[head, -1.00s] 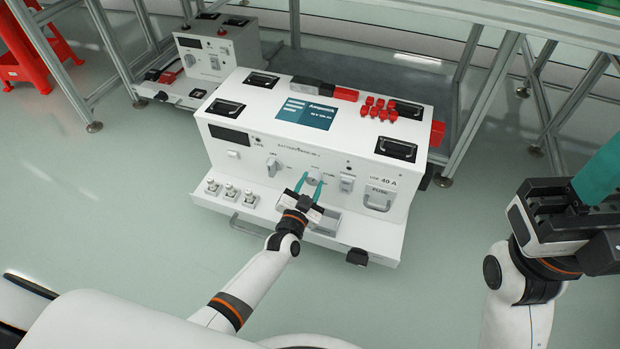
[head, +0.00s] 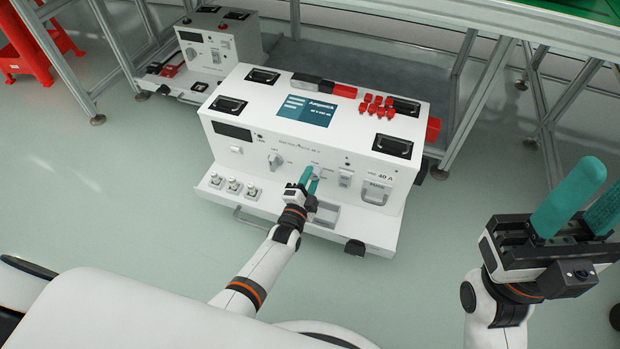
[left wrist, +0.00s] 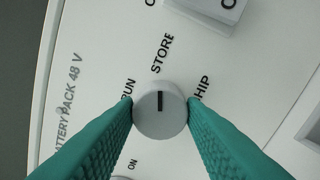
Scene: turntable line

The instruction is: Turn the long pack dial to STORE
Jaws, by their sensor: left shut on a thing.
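The long pack dial (left wrist: 160,118) is a round grey knob with a black pointer line, in the middle of the left wrist view. RUN, STORE and SHIP are printed around it. The line points up in that view, toward the STORE label (left wrist: 162,54). My left gripper (head: 310,176) is shut on the dial, one teal finger on each side of it. In the head view the fingers mostly hide the dial on the front of the white battery pack (head: 240,100). My right gripper (head: 588,208) is empty at the right, its teal fingers apart.
A second grey dial (head: 275,160) sits left of my left gripper on the same panel. A switch (head: 345,178) and the fuse holder (head: 376,192) are to the right. Connectors (head: 232,186) stand on the lower ledge. A metal frame (head: 480,80) rises behind; the front floor is clear.

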